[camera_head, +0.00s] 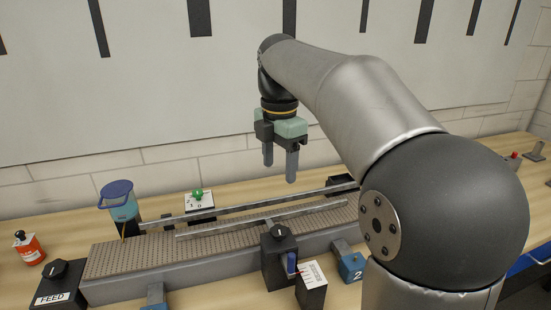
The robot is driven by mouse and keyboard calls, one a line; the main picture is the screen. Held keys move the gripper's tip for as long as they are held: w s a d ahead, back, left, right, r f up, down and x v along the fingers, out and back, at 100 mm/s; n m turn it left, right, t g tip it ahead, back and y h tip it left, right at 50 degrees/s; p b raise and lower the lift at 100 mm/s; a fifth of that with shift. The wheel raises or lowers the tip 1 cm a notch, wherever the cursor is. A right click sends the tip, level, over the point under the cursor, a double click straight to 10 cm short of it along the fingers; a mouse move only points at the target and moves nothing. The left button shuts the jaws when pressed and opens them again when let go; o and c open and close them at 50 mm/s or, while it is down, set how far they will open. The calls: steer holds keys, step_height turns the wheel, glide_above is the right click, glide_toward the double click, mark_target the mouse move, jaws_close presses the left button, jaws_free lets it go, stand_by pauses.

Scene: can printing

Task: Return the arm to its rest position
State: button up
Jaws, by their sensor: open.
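My gripper (280,170) hangs at the upper middle of the head view, fingers pointing down. It is open, with a gap between its two dark fingers, and nothing is between them. It appears well above the conveyor (150,257) and apart from it. My arm reaches in from the right, bends at a large dark joint and extends left to the gripper. The arm covers the right part of the bench and the conveyor's right end.
A metal guide rail (235,212) runs along the conveyor. On the bench stand a blue-lidded container (118,200), a green-knobbed switch box (199,203), an orange bottle (29,248), a FEED knob box (58,285) and a blue block marked 2 (351,267). The air around the gripper looks clear.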

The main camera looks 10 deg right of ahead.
steer(key=s+f+m, duration=2.1)
steer(key=s+m, duration=0.1)
steer(key=shift+s+t, duration=0.15)
steer(key=shift+t, duration=0.15)
